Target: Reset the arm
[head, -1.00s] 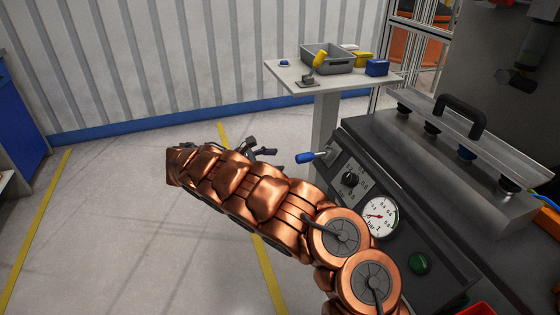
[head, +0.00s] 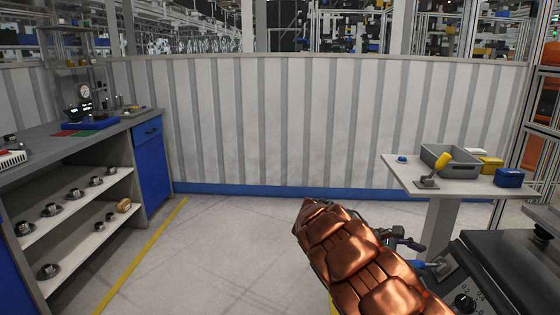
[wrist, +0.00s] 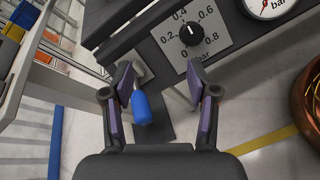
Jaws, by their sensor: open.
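My copper-coloured arm (head: 360,258) reaches from the lower right of the head view, and my gripper (head: 398,240) shows partly behind it. In the wrist view my gripper (wrist: 160,88) has its two dark, purple-padded fingers apart, with nothing held. A blue-handled lever (wrist: 141,108) lies in the gap in the picture, close to the left finger; I cannot tell how far below the fingers it is. The lever's blue handle (head: 418,263) also shows in the head view, just beside my gripper. The lever sits on a machine panel with a black knob (wrist: 191,35).
A white side table (head: 420,185) at right bears a grey bin (head: 440,168), a yellow-handled tool and a blue box (head: 509,178). A workbench (head: 75,140) with shelves stands at left. Open floor lies between, before a ribbed wall (head: 300,120).

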